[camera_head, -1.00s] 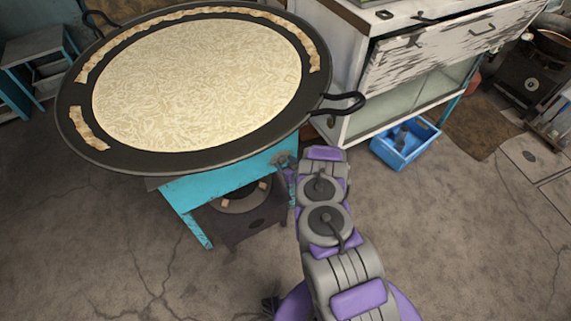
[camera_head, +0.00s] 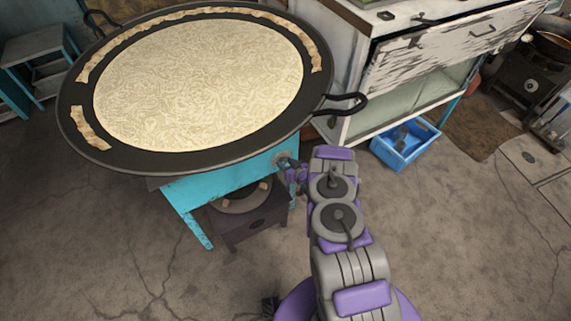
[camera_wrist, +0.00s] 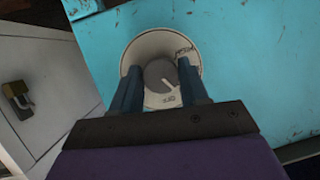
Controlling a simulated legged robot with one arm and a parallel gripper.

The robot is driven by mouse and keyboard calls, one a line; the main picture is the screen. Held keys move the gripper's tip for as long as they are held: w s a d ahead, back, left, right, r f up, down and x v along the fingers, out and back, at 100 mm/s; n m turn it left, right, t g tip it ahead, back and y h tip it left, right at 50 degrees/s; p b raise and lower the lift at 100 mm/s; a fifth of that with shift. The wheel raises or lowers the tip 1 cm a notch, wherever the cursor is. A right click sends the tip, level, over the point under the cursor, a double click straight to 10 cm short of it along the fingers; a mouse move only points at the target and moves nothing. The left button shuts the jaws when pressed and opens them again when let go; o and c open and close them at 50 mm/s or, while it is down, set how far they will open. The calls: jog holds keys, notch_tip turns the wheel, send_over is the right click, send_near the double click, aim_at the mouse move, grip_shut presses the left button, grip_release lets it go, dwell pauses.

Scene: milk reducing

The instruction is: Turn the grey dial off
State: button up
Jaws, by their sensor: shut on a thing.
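The grey dial (camera_wrist: 160,76) sits on a round pale plate (camera_wrist: 152,44) with dark lettering, fixed to a turquoise panel. A white mark shows on the dial's face, near its lower right edge. My gripper (camera_wrist: 161,80) has its two blue fingers on either side of the dial, shut on it. In the head view my gripper (camera_head: 290,165) reaches the turquoise stand (camera_head: 225,180) under the pan's right side. The dial itself is too small and covered to make out there. Part of the dial's lower edge is close to my gripper's palm.
A wide black pan (camera_head: 190,165) of pale milk stands on the turquoise stand, its right handle (camera_head: 350,103) jutting out above my arm. A white cabinet (camera_head: 345,70) and a blue crate (camera_head: 400,155) stand to the right. The floor in front is clear.

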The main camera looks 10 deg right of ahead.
jog(key=m+y, duration=0.1)
jog(key=m+b, duration=0.1)
jog(key=shift+s+d+f+m+y, duration=0.1)
jog(key=shift+d+f+m+y, duration=0.05)
jog(key=shift+f+m+y, duration=0.2)
jog(key=shift+r+m+y, duration=0.2)
jog(key=shift+m+y, duration=0.25)
jog(key=shift+m, duration=0.3)
jog(key=o, duration=1)
jog(key=shift+o, duration=0.2)
jog(key=p+v, duration=0.4)
jog(key=v, duration=1.3)
jog(key=shift+d, duration=0.3)
